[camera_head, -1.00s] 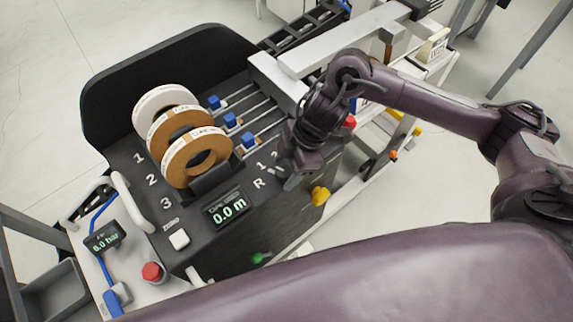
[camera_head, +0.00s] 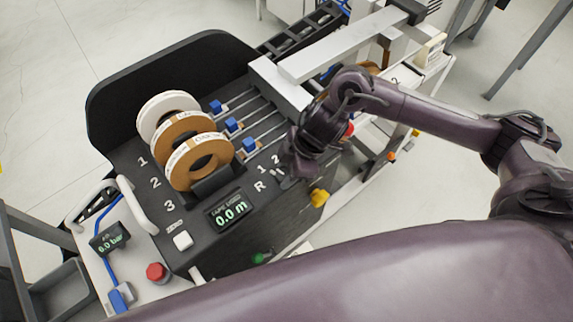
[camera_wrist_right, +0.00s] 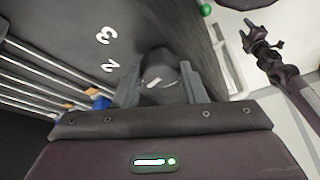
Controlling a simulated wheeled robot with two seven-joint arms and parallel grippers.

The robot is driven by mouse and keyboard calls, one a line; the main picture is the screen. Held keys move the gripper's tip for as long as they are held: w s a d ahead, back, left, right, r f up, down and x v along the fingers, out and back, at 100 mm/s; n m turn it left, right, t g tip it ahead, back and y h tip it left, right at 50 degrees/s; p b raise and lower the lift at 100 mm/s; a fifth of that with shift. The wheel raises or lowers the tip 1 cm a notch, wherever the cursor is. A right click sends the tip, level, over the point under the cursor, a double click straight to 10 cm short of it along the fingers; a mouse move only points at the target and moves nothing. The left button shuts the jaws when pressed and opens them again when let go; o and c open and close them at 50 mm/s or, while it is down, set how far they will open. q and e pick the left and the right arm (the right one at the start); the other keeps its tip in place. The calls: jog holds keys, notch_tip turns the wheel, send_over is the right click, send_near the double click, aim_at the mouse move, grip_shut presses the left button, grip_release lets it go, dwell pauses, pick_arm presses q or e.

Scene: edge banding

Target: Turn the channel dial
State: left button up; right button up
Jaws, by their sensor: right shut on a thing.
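The channel dial (camera_wrist_right: 160,67) is a dark round knob with a white pointer mark, on the dark panel. In the right wrist view it sits between the two fingers of my right gripper (camera_wrist_right: 158,88), which is shut on it. In the head view my right gripper (camera_head: 287,180) is at the panel's right edge and mostly hides the dial. Printed marks R, 1 and 2 show beside it there; 2 and 3 show in the wrist view. An arm with a small forked gripper (camera_wrist_right: 262,42), seemingly my left, shows at the wrist view's right; its jaw state is unclear.
Three tape rolls (camera_head: 190,150) stand on the panel left of the dial, near blue clamps (camera_head: 232,124) on rods. A display (camera_head: 230,212) reads 0.0 m. A yellow knob (camera_head: 319,197) is close below the gripper. A red button (camera_head: 156,271) is at front left.

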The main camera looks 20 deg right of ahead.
jog(key=m+t+p, duration=0.1)
jog(key=m+p, duration=0.2)
jog(key=m+h+p, duration=0.1)
jog(key=m+p, duration=0.2)
jog(key=p, duration=0.1)
jog(key=m+t+h+p, duration=0.1)
jog(key=m+p, duration=0.2)
jog(key=p, duration=0.1)
jog(key=shift+s+a+r+t, duration=0.15)
jog(key=shift+s+r+t, duration=0.1)
jog(key=shift+s+t, duration=0.05)
jog(key=m+p, duration=0.1)
jog(key=m+h+p, duration=0.1)
jog(key=m, duration=0.1)
jog(key=shift+a+f+m+t+p, duration=0.1)
jog(key=shift+f+m+t+p, duration=0.05)
jog(key=shift+m+t+p, duration=0.15)
jog(key=shift+f+m+h+p, duration=0.1)
jog(key=shift+m+h+p, duration=0.45)
jog(key=shift+m, duration=1.05)
jog(key=shift+w+m+h, duration=0.1)
jog(key=shift+m+h, duration=0.2)
jog(key=shift+h, duration=0.05)
jog(key=o, duration=1)
